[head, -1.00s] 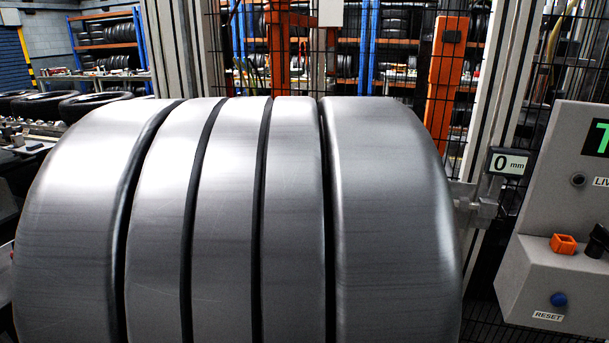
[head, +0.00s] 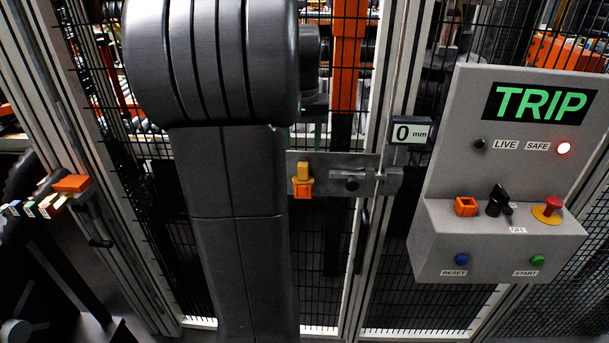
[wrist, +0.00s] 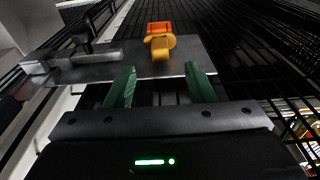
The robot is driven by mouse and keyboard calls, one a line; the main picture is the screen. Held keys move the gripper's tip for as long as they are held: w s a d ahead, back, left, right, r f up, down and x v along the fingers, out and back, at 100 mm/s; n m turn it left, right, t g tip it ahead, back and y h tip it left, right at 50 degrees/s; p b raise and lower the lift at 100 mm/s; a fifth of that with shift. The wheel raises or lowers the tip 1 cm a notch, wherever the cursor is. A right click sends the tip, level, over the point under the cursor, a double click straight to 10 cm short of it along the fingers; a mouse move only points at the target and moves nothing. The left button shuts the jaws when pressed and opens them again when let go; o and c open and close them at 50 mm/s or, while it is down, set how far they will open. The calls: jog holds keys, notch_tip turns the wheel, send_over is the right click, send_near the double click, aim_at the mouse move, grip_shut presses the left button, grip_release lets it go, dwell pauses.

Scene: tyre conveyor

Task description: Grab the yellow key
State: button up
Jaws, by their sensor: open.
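The yellow key (head: 303,170) sits in an orange lock block (head: 302,188) on a grey metal plate (head: 334,162) fixed to the fence gate, right of my dark arm in the head view. In the wrist view the yellow key (wrist: 161,46) is below the orange block (wrist: 158,28) on the plate (wrist: 112,62). My gripper (wrist: 162,82) is open, its two green fingers spread apart, with nothing between them. The key is ahead of the fingers, roughly centred between their tips. In the head view my arm hides much of the centre-left; the fingers do not show there.
A grey control panel (head: 440,240) with a TRIP display (head: 541,103) and buttons stands at the right. A 0 mm readout (head: 411,131) is on the post. Black mesh fence lies behind the plate. A bolt (head: 352,182) is beside the key.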

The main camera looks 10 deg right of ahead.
aim_at(303, 163)
jog(key=f, duration=0.2)
jog(key=w+f, duration=0.1)
jog(key=f, duration=0.5)
jog(key=shift+w+d+f+p, duration=0.15)
jog(key=shift+w+d+p, duration=0.1)
jog(key=shift+p, duration=0.15)
grip_shut()
